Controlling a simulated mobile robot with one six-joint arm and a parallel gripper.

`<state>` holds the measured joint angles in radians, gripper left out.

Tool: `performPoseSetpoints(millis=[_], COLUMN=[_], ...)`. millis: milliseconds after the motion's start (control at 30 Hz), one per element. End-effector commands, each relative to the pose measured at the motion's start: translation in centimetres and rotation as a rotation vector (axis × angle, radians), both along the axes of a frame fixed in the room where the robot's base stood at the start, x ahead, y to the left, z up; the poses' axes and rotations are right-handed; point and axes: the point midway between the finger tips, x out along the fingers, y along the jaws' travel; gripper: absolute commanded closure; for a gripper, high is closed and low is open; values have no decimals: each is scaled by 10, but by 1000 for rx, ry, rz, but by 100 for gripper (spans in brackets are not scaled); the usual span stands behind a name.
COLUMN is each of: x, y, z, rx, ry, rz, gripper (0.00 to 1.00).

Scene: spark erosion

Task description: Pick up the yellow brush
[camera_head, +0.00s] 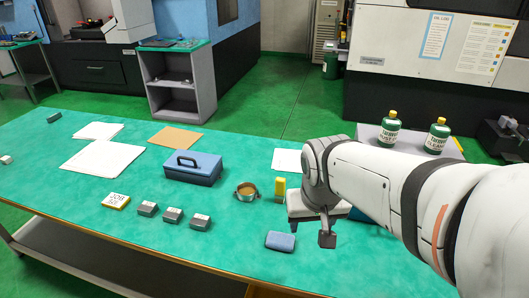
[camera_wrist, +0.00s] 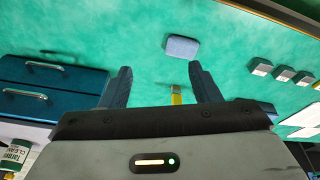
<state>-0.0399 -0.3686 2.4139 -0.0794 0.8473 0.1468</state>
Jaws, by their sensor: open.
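The yellow brush (camera_head: 280,186) shows in the head view on the green table, just left of my gripper (camera_head: 307,222). In the wrist view the yellow brush (camera_wrist: 177,97) shows between my open fingers (camera_wrist: 160,70), nearer the right one. Its lower part there is hidden behind the gripper body. My gripper is open and empty. One finger shows clearly in the head view; the other is mostly hidden. I cannot tell the exact height of the fingers above the brush.
A blue-grey block (camera_head: 281,241) lies in front of the brush. A brass-coloured round tin (camera_head: 246,191) and a blue toolbox (camera_head: 193,168) stand to the left. Several grey blocks (camera_head: 172,215) lie further left. A blue drawer unit (camera_wrist: 45,90) stands left in the wrist view.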

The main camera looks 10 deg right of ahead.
Motion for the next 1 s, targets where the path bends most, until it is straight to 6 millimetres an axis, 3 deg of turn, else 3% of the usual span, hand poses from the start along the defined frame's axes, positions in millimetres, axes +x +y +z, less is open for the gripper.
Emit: performPoseSetpoints(millis=[300, 400, 500, 633, 1000], x=[167, 212, 244, 267, 288], y=[2, 8, 14, 20, 15], z=[-57, -78, -95, -106, -137], rx=[-55, -51, -42, -31, -27], ry=[-143, -194, -230, -258, -267], rz=[-204, -251, -284, -307, -317], gripper=[44, 44, 44, 44, 44])
